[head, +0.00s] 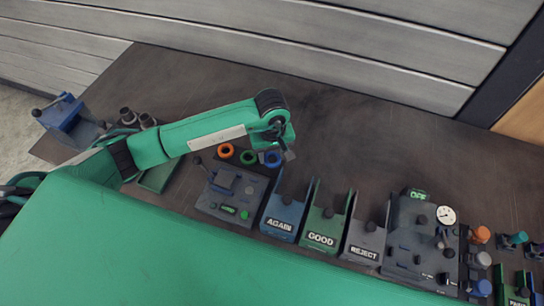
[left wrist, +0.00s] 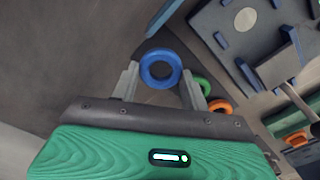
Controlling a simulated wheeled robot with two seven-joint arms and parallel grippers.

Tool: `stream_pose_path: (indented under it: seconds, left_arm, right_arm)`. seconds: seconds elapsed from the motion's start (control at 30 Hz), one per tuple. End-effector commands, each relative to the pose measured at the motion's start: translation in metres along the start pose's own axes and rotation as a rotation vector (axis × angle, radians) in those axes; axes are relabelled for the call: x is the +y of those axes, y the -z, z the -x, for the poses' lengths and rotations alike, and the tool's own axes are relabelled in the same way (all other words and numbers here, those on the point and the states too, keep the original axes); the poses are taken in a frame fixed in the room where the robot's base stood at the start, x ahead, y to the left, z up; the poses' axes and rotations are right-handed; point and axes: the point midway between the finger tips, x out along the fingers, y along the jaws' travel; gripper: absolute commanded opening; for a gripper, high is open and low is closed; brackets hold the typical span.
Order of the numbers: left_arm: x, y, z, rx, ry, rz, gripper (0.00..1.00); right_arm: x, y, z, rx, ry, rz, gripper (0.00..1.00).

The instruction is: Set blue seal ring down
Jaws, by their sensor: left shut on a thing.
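The blue seal ring (head: 273,159) is at the right end of a short row with a green ring (head: 249,157) and an orange ring (head: 226,150). My left gripper (head: 286,152) is over the blue ring, at the end of the green arm. In the left wrist view the blue ring (left wrist: 145,69) sits between the two fingertips of my left gripper (left wrist: 160,76), which is shut on it. I cannot tell whether the ring touches the surface below. My right gripper is not in view.
Labelled bins AGAIN (head: 280,224), GOOD (head: 321,239) and REJECT (head: 364,253) stand in front to the right. A grey fixture (head: 232,194) is just in front of the rings. A gauge machine (head: 412,240) stands farther right. The table behind the rings is clear.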

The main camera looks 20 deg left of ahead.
Motion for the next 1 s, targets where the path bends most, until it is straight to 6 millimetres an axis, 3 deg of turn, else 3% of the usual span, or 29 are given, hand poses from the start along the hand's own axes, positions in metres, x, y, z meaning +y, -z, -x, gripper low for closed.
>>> stream_pose_path:
  seconds: [0.2, 0.57, 0.6, 0.7, 1.0]
  left_arm:
    - [0.000, -0.001, -0.028, -0.002, 0.002, 0.001, 0.24]
    - [0.000, 0.001, -0.033, 0.001, 0.000, 0.000, 0.24]
    - [0.000, 0.000, -0.032, 0.001, 0.000, 0.000, 0.49]
    - [0.000, 0.000, -0.032, 0.000, 0.000, 0.001, 0.67]
    - [0.000, 0.000, -0.031, 0.000, 0.000, 0.001, 0.67]
  right_arm:
    - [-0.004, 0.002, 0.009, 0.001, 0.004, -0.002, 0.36]
    - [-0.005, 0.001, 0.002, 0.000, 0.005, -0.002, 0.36]
    - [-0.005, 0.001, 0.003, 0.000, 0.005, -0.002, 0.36]
    - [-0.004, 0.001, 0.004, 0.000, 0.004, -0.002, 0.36]
    - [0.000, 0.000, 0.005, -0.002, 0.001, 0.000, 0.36]
